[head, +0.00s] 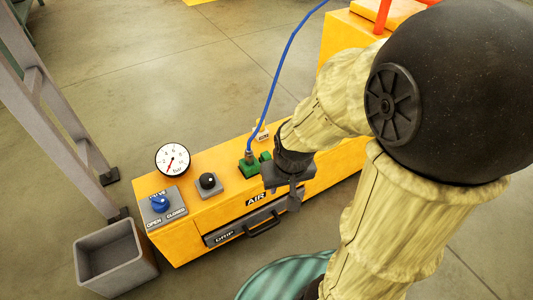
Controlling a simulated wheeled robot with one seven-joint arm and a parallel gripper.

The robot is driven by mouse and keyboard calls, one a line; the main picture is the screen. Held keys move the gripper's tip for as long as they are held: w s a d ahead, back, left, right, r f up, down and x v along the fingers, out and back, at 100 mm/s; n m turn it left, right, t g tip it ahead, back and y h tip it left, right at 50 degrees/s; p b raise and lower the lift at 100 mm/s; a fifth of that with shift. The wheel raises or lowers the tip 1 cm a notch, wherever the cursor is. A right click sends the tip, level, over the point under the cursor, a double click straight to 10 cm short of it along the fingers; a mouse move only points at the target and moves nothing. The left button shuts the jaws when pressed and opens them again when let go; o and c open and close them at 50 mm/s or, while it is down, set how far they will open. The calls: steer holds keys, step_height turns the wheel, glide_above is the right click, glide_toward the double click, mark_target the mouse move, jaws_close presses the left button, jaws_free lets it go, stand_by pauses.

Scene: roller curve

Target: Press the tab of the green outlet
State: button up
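The green outlet (248,169) sits on top of the yellow bench labelled AIR (190,215). A blue hose (268,98) rises from a metal fitting (249,155) at the outlet. A smaller green piece (265,156) shows just right of the fitting; I cannot tell whether it is the tab. My gripper (294,203) is just right of the outlet, in front of the bench top in this view. Its dark body hides part of the bench there. The fingers are small and dark, and their opening cannot be made out.
A round gauge (172,159), a blue valve knob (160,203) and a black knob (208,181) stand left of the outlet. A small white sign (263,135) is behind it. The bench front has a drawer (245,226). A grey bin (115,258) stands left on open floor.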

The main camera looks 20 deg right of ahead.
jaws_close()
stand_by(1.4)
